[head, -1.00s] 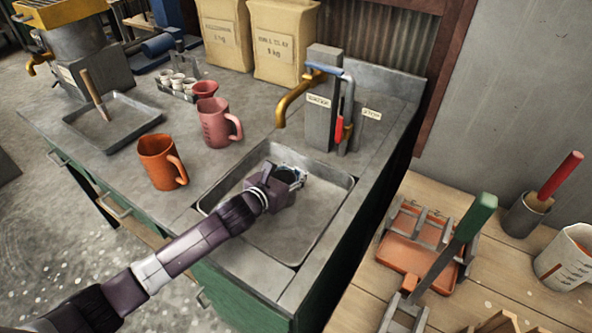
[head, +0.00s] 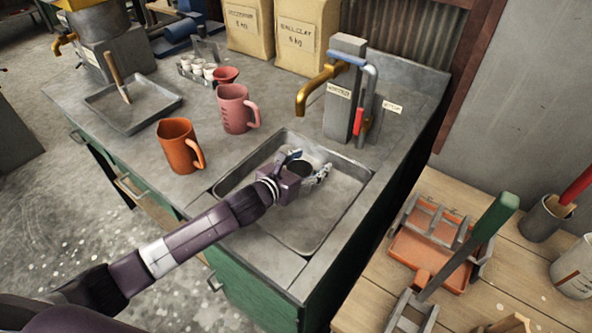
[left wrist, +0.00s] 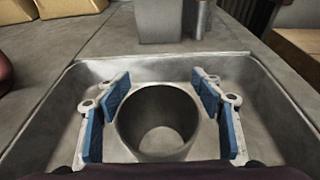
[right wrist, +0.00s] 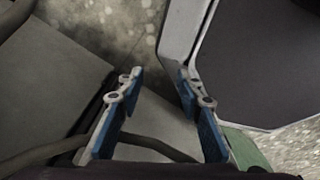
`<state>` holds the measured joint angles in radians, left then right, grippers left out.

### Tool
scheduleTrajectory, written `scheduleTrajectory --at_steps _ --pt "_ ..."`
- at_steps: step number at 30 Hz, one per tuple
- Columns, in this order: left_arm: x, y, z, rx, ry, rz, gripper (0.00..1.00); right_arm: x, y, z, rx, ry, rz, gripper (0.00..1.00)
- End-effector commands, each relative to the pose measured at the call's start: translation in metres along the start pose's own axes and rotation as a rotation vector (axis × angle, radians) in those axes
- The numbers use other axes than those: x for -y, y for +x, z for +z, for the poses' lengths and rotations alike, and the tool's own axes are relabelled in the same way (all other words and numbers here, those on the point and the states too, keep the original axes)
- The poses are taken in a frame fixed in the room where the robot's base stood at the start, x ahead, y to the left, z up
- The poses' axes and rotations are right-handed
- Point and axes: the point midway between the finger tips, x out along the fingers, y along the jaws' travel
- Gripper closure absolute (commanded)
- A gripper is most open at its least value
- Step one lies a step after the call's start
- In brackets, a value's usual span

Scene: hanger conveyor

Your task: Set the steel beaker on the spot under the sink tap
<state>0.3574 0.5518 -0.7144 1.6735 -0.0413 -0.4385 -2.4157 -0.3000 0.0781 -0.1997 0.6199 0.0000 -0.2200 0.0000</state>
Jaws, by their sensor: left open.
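The steel beaker (left wrist: 155,130) stands upright in the metal sink basin (left wrist: 60,105), its round mouth facing up. In the head view the beaker (head: 302,167) is partly hidden by my left gripper (head: 308,172). In the left wrist view my left gripper (left wrist: 160,80) is open, with its blue-padded fingers on both sides of the beaker and gaps showing between pads and wall. The brass sink tap (head: 315,88) is on a grey post behind the basin. My right gripper (right wrist: 158,78) is open and empty over the floor; the head view does not show it.
An orange mug (head: 178,146) and a pink mug (head: 234,108) stand on the counter left of the sink. A grey tray (head: 150,106) lies farther left. A wooden table (head: 375,295) with an orange tray (head: 425,253) and a green-handled tool (head: 490,222) is at right.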

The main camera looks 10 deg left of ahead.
Motion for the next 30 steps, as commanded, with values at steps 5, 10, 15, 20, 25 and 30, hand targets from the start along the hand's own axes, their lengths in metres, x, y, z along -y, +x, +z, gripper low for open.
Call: scheduleTrajectory --at_steps 5,10,15,20,25,30 --pt "0.0 -0.035 -0.001 -0.001 0.003 0.0 0.39 -0.002 0.001 0.001 0.001 -0.001 0.003 0.67" --pt "0.0 -0.067 -0.001 0.0 0.002 0.0 0.39 -0.003 0.002 0.001 0.001 -0.001 0.003 0.67" --pt "0.0 -0.092 -0.001 -0.001 0.001 0.0 0.39 -0.003 0.004 0.001 0.001 -0.001 0.004 0.67" --pt "0.0 -0.103 0.0 0.001 0.0 0.001 0.39 -0.003 0.004 0.001 0.001 -0.001 0.003 0.67" --pt "0.0 -0.105 0.001 0.002 0.0 0.001 0.39 -0.003 0.004 0.001 0.001 -0.001 0.003 0.67" --pt "0.0 -0.105 0.001 0.002 0.0 0.001 0.39 -0.003 0.004 0.001 0.001 -0.001 0.003 0.67"
